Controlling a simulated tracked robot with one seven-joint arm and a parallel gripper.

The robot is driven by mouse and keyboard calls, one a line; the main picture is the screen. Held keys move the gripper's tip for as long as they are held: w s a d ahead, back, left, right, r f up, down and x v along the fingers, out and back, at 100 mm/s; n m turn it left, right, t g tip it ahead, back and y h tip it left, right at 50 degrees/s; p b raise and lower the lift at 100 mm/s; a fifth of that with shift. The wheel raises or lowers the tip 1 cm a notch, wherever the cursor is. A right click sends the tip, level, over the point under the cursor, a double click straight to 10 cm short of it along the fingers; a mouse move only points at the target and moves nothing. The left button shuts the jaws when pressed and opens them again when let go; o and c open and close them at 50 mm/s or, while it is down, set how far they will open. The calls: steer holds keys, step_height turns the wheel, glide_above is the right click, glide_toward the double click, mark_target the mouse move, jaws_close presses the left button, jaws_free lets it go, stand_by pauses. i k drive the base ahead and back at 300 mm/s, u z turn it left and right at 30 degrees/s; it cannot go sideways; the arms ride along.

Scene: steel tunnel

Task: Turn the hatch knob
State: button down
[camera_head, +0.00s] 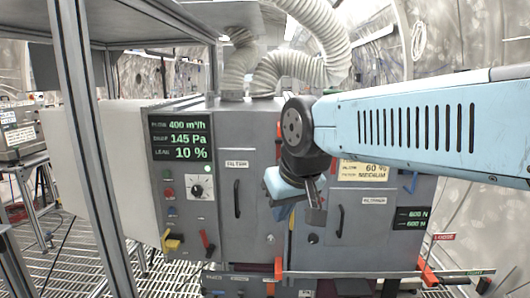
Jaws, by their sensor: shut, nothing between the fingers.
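A grey cabinet (225,215) with two hatches stands ahead of me. A black rotary knob (197,190) on a white dial plate sits on its left panel. The left hatch has a dark upright handle (238,199) and the right hatch has another (339,221). A small dark round knob (313,239) sits low by the right hatch. I cannot tell which of these is the hatch knob. My gripper (316,212) points down in front of the cabinet's middle, shut and empty. It appears just above the small round knob in the picture; its distance from the cabinet is unclear. My arm hides part of the right hatch.
A metal frame post (80,130) stands close on the left. Ribbed white hoses (290,70) rise from the cabinet top. A red lever (207,241) and a yellow part (172,243) stick out low on the left panel. A rail (350,274) runs along the bottom front.

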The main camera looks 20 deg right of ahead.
mark_target(313, 238)
steer(key=z, duration=0.7)
